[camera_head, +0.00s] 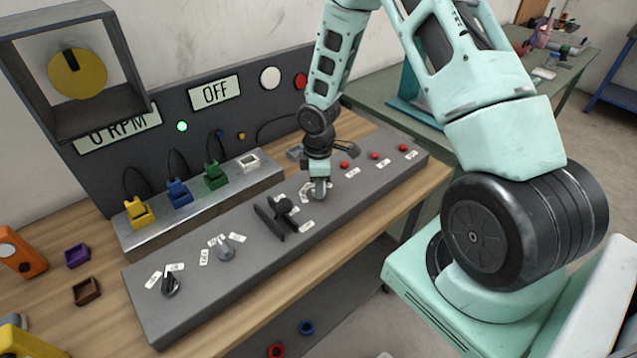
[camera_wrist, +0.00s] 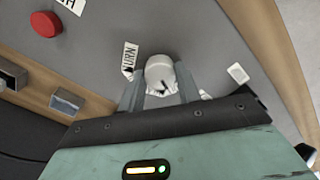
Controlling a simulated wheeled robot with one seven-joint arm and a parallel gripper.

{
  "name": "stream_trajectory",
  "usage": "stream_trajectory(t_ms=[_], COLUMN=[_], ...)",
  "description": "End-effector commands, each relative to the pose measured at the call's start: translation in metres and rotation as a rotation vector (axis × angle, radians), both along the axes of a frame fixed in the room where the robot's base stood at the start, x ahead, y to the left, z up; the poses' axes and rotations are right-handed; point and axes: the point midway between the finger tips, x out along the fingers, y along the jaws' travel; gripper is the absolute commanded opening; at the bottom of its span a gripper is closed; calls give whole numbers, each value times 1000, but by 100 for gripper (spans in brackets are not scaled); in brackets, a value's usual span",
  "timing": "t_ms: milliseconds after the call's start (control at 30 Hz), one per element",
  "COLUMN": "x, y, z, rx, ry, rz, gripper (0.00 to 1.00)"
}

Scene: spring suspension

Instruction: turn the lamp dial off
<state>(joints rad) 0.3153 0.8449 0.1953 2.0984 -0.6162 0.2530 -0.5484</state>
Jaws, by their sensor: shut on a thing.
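A round pale grey dial (camera_wrist: 160,68) sits between the two fingers of my gripper (camera_wrist: 160,88) in the wrist view, and the fingers are shut on its sides. A dark mark shows on its face. A white label (camera_wrist: 129,58) beside it reads partly "URN". In the head view my gripper (camera_head: 320,176) points down at this dial (camera_head: 320,190) on the grey control panel (camera_head: 255,262), partly hiding it and its labels. Which lamp the dial serves cannot be told from the views.
A black lever (camera_head: 282,207), a silver knob (camera_head: 225,247) and a black knob (camera_head: 170,285) lie to the left on the panel. Red buttons (camera_head: 374,155) stand to the right. Behind, a sign reads "OFF" (camera_head: 215,92) and a green light (camera_head: 182,126) glows.

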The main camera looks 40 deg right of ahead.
Motion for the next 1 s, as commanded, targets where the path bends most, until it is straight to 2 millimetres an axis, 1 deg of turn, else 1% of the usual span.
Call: stream_trajectory(t_ms=[200, 233, 267, 300, 567, 667, 767, 833, 1000], x=[1, 1, 1, 1, 0, 1, 2, 1, 1], y=[0, 0, 0, 0, 0, -1, 0, -1, -1], z=[1, 1, 1, 1, 0, 4, 14, 26, 65], rx=[-1, -1, -1, -1, -1, -1, 0, 0, -2], ry=[-2, -2, -2, -2, -1, -2, -5, -6, -7], rz=[2, 2, 2, 2, 1, -1, -1, -1, -3], gripper=[11, 36, 44, 55, 55, 55, 55, 55, 55])
